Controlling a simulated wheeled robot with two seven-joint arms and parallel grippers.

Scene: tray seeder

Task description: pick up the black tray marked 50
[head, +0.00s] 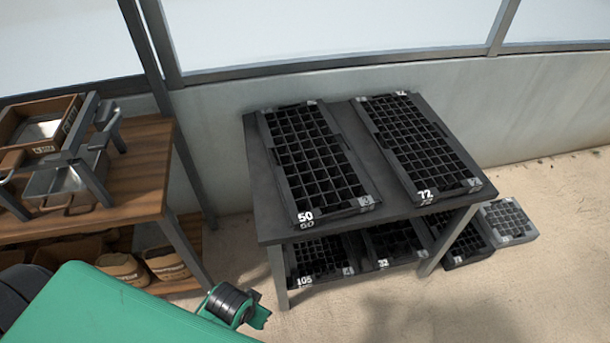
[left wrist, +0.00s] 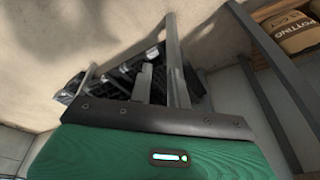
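The black tray marked 50 (head: 312,160) lies on the left half of the dark table top in the head view. It is a long cell tray, its white 50 at the near left corner and a small grey label at the near right. Nothing of mine touches it. My green left arm comes in at the lower left, ending near a black wrist joint (head: 230,304), below and left of the table. The fingers are not clear there. My right gripper is not in view.
The black tray marked 72 (head: 418,150) lies right of it on the table (head: 262,205). Dark trays, one marked 105 (head: 322,258), fill the lower shelf. A grey tray (head: 508,222) sits on the floor at right. A wooden bench (head: 140,185) stands left.

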